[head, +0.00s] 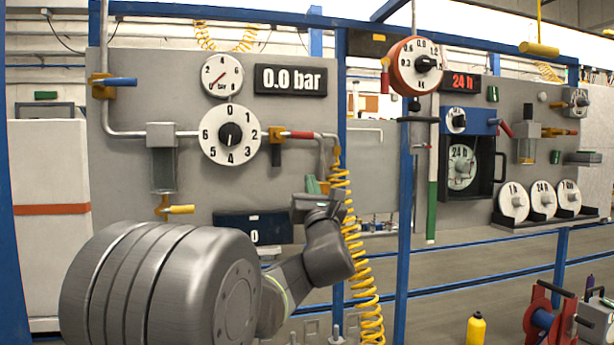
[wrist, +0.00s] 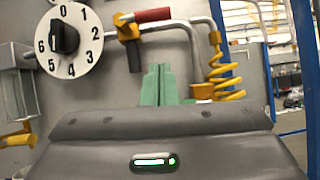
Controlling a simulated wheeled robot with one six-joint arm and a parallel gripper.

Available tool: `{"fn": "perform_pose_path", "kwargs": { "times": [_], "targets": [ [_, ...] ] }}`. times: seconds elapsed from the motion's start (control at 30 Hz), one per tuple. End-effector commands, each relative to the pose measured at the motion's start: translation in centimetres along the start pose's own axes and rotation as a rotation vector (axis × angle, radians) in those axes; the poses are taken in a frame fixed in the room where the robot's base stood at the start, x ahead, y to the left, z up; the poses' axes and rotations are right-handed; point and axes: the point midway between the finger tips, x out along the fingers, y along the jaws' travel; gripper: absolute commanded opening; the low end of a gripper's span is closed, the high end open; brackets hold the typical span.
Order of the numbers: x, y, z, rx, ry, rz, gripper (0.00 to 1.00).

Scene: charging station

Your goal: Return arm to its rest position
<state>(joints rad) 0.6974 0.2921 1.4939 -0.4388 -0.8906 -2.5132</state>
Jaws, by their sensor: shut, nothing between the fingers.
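My arm rises from the lower left of the head view, its large grey joint nearest the camera, and reaches toward the panel. My gripper (wrist: 157,84) shows in the wrist view as two green fingers pressed together, pointing up, with nothing between them. In the head view its green fingers (head: 318,186) show small above my grey wrist, in front of the panel. They appear below the red-handled valve (head: 299,135) and left of the coiled yellow hose (head: 362,255). Whether they touch anything behind them I cannot tell.
The grey panel (head: 120,210) carries a numbered dial (head: 229,134), a pressure gauge (head: 222,76) and a display reading 0.0 bar (head: 290,80). A blue post (head: 404,220) stands right of the hose. A yellow bottle (head: 476,329) and red reel (head: 545,318) are at the lower right.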

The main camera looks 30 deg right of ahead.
Motion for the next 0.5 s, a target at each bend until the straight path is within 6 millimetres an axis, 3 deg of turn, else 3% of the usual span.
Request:
{"fn": "perform_pose_path", "kwargs": {
  "times": [0.2,0.5],
  "targets": [
    [-2.0,-0.1,0.0,0.0,0.0,0.0,0.0],
    [-2.2,-0.1,0.0,0.0,0.0,0.0,0.0]
  ]
}}
